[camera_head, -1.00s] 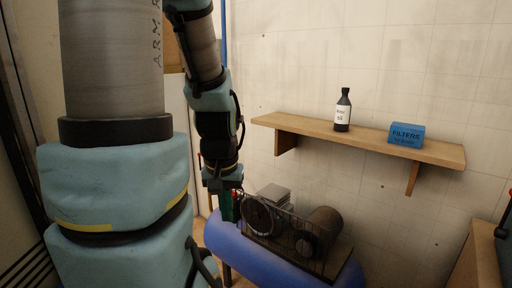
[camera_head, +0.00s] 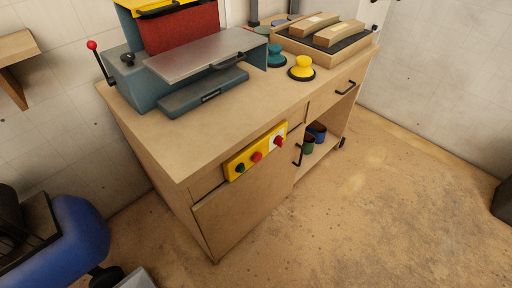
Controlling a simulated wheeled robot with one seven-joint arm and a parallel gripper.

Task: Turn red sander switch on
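A yellow control panel (camera_head: 247,160) is fixed to the front of the wooden workbench (camera_head: 215,150). At its right end is a red switch (camera_head: 279,141) on a pale plate. A red button (camera_head: 257,157) sits near its middle and a dark green button (camera_head: 240,168) at its left end. I cannot tell the red switch's position. A sander with a red belt (camera_head: 182,30) and a grey metal table (camera_head: 205,55) stands on the bench top. My gripper is not in view now.
A lever with a red knob (camera_head: 92,45) stands left of the sander. Teal (camera_head: 274,55) and yellow (camera_head: 301,67) round-handled pieces lie on the bench. A blue compressor tank (camera_head: 75,240) is at lower left. The floor (camera_head: 370,210) in front and right is clear.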

